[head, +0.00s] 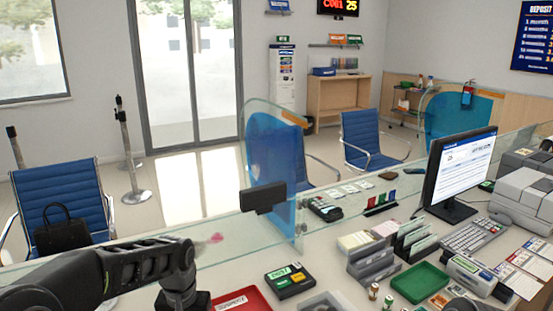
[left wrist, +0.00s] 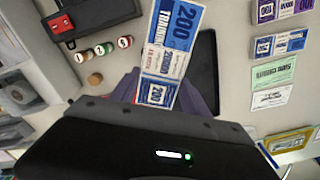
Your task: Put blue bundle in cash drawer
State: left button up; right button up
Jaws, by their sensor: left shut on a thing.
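The blue bundle (left wrist: 172,45), banknotes marked 200, sits between the fingers of my left gripper (left wrist: 160,92) in the left wrist view. The gripper is shut on it, and the bundle's far end sticks out past the fingertips. In the head view, my left arm reaches in from the left and its wrist bends down at the bottom edge. The fingers and bundle are out of that picture. I cannot make out the cash drawer for certain in either view. My right gripper is not clearly in view.
Beside the bundle lie a dark flat pad (left wrist: 206,65), coin rolls (left wrist: 103,49) and more notes, including another blue bundle (left wrist: 280,45). On the counter are a red tray (head: 258,299), a card terminal (head: 289,281), a green tray (head: 420,283) and a monitor (head: 461,172). A glass screen runs behind.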

pick_arm(q)
jog(key=shift+a, duration=0.1)
jog(key=shift+a+f, duration=0.25)
jog(key=shift+a, duration=0.1)
jog(key=s+a+f+n+b, duration=0.2)
jog(key=s+a+n+b, duration=0.1)
jog(key=a, duration=0.6)
jog(key=s+a+f+n+b, duration=0.2)
jog(key=a+f+b, duration=0.1)
jog(key=a, duration=0.7)
jog(key=shift+s+f+n, duration=0.15)
jog(key=shift+s+n, duration=0.25)
jog(key=shift+f+p, duration=0.45)
jog(key=shift+f, duration=2.7)
jog(key=shift+f, duration=0.1)
